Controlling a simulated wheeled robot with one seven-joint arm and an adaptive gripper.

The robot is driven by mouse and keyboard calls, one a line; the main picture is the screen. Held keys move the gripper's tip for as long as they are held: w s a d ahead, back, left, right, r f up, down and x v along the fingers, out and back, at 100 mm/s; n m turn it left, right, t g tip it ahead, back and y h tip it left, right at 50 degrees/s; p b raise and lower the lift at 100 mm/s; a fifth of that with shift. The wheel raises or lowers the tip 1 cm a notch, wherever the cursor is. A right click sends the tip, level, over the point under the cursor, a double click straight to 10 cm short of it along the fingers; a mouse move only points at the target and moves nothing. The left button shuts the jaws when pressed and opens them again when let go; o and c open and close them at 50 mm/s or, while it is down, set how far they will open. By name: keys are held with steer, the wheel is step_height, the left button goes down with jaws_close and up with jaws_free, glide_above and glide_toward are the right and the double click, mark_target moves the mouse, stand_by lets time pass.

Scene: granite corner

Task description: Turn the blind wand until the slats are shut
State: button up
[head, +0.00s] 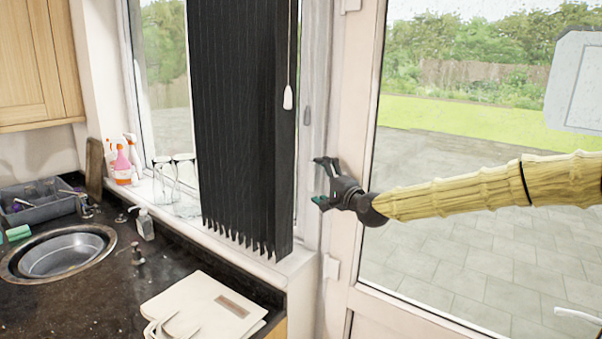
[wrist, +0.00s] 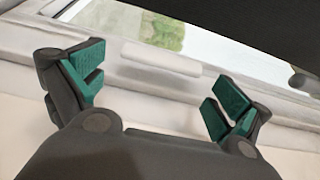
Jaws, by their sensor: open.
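The black vertical blind (head: 240,130) hangs in front of the window, its slats side by side in a close bunch with glass showing to the left. A thin cord or wand with a white end piece (head: 288,98) hangs at the blind's right edge. My gripper (head: 319,181) is open and empty, to the right of the blind, lower than the white end piece and apart from it in the picture. In the wrist view the gripper (wrist: 158,90) has its two green-padded fingers spread with nothing between them. A dark shape there (wrist: 240,25) is probably the blind.
A window sill (head: 285,268) runs under the blind, with upturned glasses (head: 175,172) and spray bottles (head: 125,160) to the left. The counter holds a sink (head: 65,255) and a cream folder-like item (head: 205,308). A glazed door (head: 450,240) stands behind my arm.

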mark_target(311, 177)
steer(key=a, duration=0.1)
steer(key=w+a, duration=0.1)
steer(key=shift+w+a, duration=0.15)
steer(key=shift+a, duration=0.15)
steer(key=shift+s+a+r, duration=0.2)
steer(key=shift+s+a, duration=0.15)
steer(key=shift+s, duration=0.05)
steer(key=shift+s+d, duration=0.1)
steer(key=shift+d, duration=0.2)
steer(key=shift+c, duration=0.4)
steer(key=shift+d, duration=0.35)
steer(key=c, duration=0.3)
steer(key=shift+w+d+f, duration=0.25)
steer(key=shift+w+d, duration=0.05)
steer(key=shift+w, duration=0.1)
steer(key=c, duration=0.5)
steer(key=shift+s+a+r, duration=0.1)
steer(key=shift+s+a, duration=0.05)
steer(key=shift+a, duration=0.25)
